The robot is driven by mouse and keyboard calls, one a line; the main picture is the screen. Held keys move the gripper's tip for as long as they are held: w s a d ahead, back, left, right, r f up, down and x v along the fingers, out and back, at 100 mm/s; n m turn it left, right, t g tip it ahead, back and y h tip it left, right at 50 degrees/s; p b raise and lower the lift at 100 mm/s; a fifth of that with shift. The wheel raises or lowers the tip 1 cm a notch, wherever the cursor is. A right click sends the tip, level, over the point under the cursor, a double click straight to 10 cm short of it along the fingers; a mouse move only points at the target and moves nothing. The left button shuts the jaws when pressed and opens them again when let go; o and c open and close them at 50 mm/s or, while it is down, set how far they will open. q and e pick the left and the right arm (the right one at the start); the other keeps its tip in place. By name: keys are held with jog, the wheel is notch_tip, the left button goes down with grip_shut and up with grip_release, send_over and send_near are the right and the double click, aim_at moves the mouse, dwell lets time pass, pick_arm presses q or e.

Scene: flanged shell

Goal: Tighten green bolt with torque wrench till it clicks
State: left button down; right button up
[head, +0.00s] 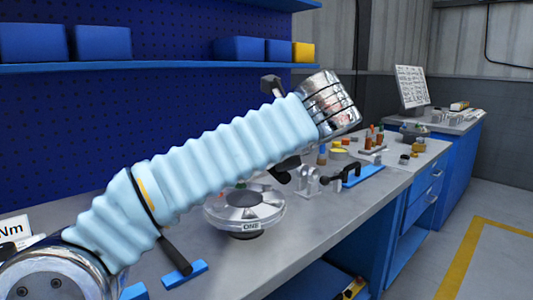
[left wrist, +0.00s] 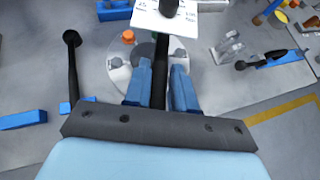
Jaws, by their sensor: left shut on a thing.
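My left gripper (left wrist: 160,88) has its two blue fingers closed on the upright black shaft of a wrench (left wrist: 161,70). In the head view its fingers are hidden behind my ribbed light-blue sleeve; a black tool head (head: 272,85) sticks out above the sleeve. The silver flanged shell (head: 245,212) stands on the bench below the arm. It also shows in the left wrist view (left wrist: 118,72), behind the fingers, with an orange bolt (left wrist: 128,36) on it. My right gripper is not in view.
Another black tool (left wrist: 73,70) stands left of the shell by a blue holder (head: 185,275). Right of the shell are metal brackets (head: 310,181) and a black-handled clamp on a blue base (head: 362,174). A white card (left wrist: 195,25) shows beyond the fingers.

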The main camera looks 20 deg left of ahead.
pick_arm(q)
notch_tip(320, 180, down, 5)
jog(key=shift+r+b, duration=0.1)
jog(key=shift+b, duration=1.15)
jog(key=shift+p, duration=0.45)
jog(key=shift+p, duration=0.45)
